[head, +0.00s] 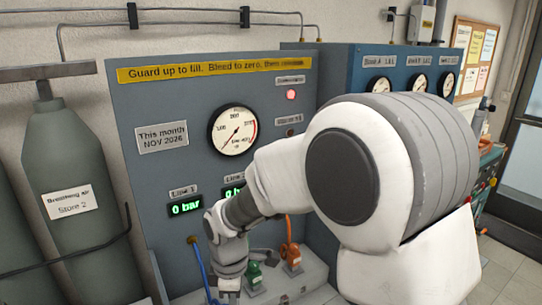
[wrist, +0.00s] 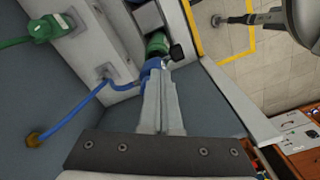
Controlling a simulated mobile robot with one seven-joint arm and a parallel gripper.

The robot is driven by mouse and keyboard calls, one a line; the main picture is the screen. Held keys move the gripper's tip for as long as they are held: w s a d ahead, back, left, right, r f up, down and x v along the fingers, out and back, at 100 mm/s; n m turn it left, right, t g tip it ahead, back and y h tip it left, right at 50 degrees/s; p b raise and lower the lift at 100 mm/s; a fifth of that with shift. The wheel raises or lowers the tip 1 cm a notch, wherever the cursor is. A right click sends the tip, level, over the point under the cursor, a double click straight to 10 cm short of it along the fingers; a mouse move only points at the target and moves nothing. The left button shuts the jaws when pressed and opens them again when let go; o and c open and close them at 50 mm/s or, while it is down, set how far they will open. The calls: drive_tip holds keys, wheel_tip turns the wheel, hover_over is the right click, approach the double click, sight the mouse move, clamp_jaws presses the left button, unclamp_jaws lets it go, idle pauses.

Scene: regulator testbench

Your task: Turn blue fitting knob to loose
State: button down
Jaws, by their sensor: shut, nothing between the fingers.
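The blue fitting (wrist: 151,66) shows in the wrist view just past my fingertips, at the end of a blue hose (wrist: 90,98). A green cylindrical part (wrist: 157,43) lies beyond it, with a small black piece (wrist: 177,52) beside it. My gripper (wrist: 163,78) is shut and empty, its fingertips at the blue fitting; I cannot tell whether they touch it. In the head view my gripper (head: 230,290) is low at the front of the panel, beside the blue hose (head: 200,262). The blue fitting is hidden there by my gripper.
A green fitting (head: 254,276) and an orange fitting (head: 292,258) stand right of my gripper on the ledge. A gas cylinder (head: 75,180) stands left.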

drive_tip(key=shift+w+a, duration=0.1)
drive_tip(key=shift+w, duration=0.4)
idle(0.4)
wheel_tip(320, 180, up, 6)
drive_tip(key=p, duration=0.5)
drive_tip(key=shift+w+d, duration=0.15)
drive_tip(key=shift+d, duration=0.25)
drive_tip(key=shift+w+a, duration=0.1)
